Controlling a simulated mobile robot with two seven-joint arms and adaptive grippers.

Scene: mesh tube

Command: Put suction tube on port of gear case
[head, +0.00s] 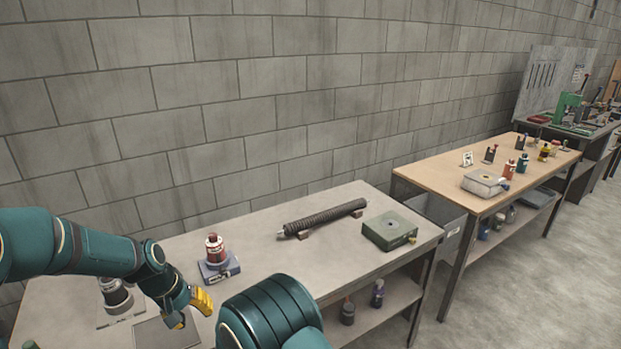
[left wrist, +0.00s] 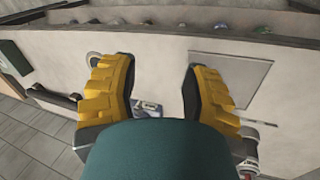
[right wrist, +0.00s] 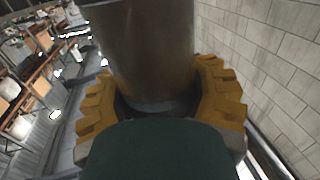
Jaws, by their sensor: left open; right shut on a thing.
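A dark ribbed tube (head: 325,217), likely the suction tube, lies across small brown rests on the grey bench in the head view. Right of it sits a green box (head: 389,230), likely the gear case, with a small brass-coloured fitting (head: 412,240) low on its near right corner. My left gripper (head: 190,309) is low over the bench's left part, away from both; its yellow fingers (left wrist: 158,85) are apart and empty. My right gripper (right wrist: 155,95) is shut on a smooth grey metal cylinder (right wrist: 148,45); the head view hides that hand.
A red-topped bottle (head: 214,249) stands on a blue-grey box (head: 219,267). A dark container (head: 116,294) and a flat grey plate (head: 165,332) are at the left. A wooden table (head: 440,176) with bottles stands to the right. A block wall rises behind.

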